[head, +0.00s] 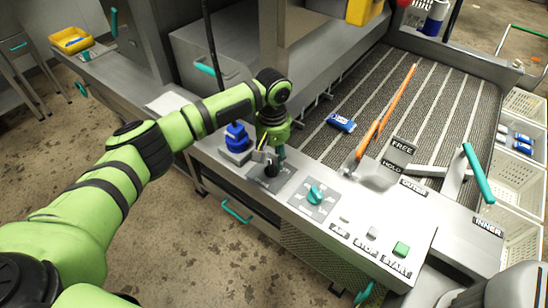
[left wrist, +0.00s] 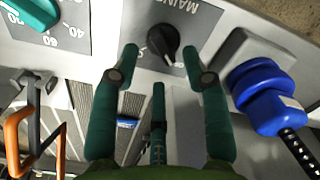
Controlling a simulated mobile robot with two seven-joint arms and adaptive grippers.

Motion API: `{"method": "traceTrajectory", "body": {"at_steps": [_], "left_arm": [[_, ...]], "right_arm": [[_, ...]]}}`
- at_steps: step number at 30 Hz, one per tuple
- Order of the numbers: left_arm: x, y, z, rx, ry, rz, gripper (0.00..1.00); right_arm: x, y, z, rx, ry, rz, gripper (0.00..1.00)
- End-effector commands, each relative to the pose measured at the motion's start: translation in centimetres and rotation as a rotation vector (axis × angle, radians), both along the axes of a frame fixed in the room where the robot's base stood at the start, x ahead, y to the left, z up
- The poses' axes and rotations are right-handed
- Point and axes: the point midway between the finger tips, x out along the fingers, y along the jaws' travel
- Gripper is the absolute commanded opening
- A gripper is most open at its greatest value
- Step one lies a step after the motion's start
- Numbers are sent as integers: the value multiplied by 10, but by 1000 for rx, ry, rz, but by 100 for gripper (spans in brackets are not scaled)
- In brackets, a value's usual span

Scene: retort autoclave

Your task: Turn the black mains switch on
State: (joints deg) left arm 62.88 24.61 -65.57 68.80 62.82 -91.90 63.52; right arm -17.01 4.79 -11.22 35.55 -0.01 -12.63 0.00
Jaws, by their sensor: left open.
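The black mains switch (head: 271,171) is a round knob on a dark plate on the grey control panel. In the left wrist view the knob (left wrist: 163,44) has a pale pointer mark and the label "MAINS", seen upside down, beside it. My left gripper (head: 274,153) is over the switch in the head view. In the left wrist view the open teal fingers of this gripper (left wrist: 160,52) lie on either side of the knob, apart from it. I cannot tell how far the tips are above the panel. My right gripper is not in view.
A blue plug (head: 237,137) stands on the panel close to my left gripper. A teal dial knob (head: 316,194) is on the other side. Further along are the START button (head: 401,249), an orange lever (head: 367,139) and a teal-handled lever (head: 474,172).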

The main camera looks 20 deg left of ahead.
Motion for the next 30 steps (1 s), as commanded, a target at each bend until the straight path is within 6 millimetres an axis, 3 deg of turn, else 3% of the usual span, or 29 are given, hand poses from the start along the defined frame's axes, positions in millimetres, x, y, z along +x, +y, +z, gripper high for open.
{"method": "traceTrajectory", "body": {"at_steps": [3,6,17,20,21,30], "left_arm": [[0,0,-17,1,2,0,46],[0,0,-27,1,0,-1,46],[0,0,-34,0,-1,-2,46],[0,0,-34,0,-1,-2,6],[0,0,-34,0,-1,-2,0],[0,0,-33,0,-1,-10,0]], "right_arm": [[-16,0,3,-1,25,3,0],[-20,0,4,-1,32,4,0],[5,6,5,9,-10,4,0],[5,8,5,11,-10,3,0],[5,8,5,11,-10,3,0],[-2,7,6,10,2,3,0]]}}
